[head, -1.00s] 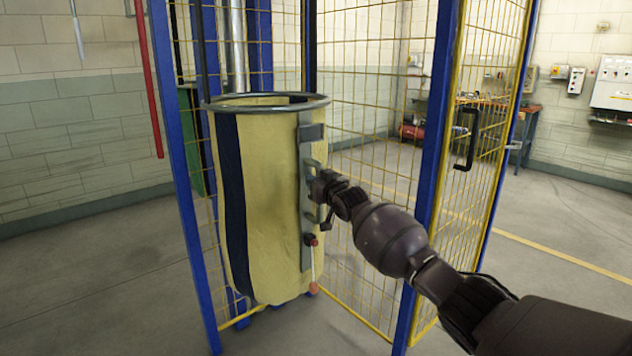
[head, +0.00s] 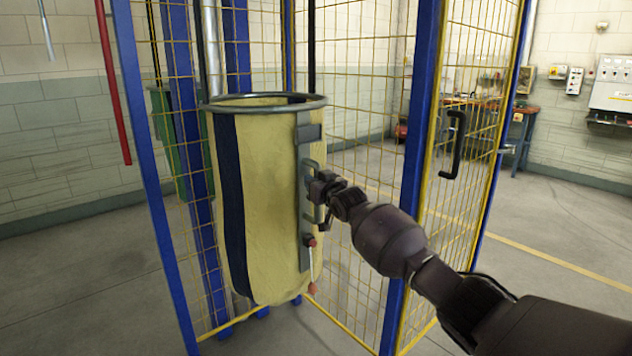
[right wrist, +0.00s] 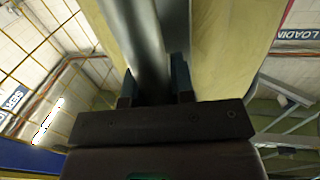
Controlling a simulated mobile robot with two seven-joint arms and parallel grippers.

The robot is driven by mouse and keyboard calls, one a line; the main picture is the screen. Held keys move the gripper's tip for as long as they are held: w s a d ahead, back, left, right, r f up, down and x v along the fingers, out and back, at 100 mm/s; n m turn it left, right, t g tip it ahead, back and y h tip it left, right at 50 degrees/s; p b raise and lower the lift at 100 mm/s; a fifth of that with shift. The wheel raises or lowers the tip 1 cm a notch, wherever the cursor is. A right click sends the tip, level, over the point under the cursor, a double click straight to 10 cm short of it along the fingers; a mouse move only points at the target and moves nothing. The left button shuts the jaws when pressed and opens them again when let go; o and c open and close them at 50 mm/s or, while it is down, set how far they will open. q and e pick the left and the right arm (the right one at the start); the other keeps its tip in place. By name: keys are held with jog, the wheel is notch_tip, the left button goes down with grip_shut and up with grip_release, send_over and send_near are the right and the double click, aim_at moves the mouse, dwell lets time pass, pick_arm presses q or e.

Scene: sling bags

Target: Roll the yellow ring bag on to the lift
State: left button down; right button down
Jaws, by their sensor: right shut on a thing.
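The yellow ring bag (head: 265,200) stands upright at the cage opening in the head view, with a grey ring (head: 265,108) round its open top and a dark blue stripe down its left part. A grey plate with handles (head: 306,200) runs down its right side. My right gripper (head: 318,195) is shut on a handle of this plate. In the right wrist view the fingers (right wrist: 155,88) stand either side of a grey bar, with yellow cloth beside it. The lift is the blue-framed cage with yellow mesh (head: 375,110). The bag's underside is hidden. My left gripper is not in view.
The cage's blue front posts stand left (head: 160,200) and right (head: 410,190) of the bag. The mesh door (head: 475,130) with a black handle is swung open at right. A green bin (head: 180,140) and a workbench (head: 490,115) stand behind. Floor at left is clear.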

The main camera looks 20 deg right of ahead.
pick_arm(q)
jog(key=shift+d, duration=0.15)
pick_arm(e)
jog(key=shift+d+r, duration=0.25)
jog(key=shift+d, duration=0.4)
jog(key=c, duration=1.2)
grip_release()
jog(key=shift+w+d, duration=0.1)
jog(key=shift+c, duration=0.2)
jog(key=shift+o, duration=1.4)
jog(key=shift+d+f, duration=0.1)
jog(key=shift+d, duration=0.1)
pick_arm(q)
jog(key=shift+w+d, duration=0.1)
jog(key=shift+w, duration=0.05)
pick_arm(e)
jog(key=shift+a, duration=0.15)
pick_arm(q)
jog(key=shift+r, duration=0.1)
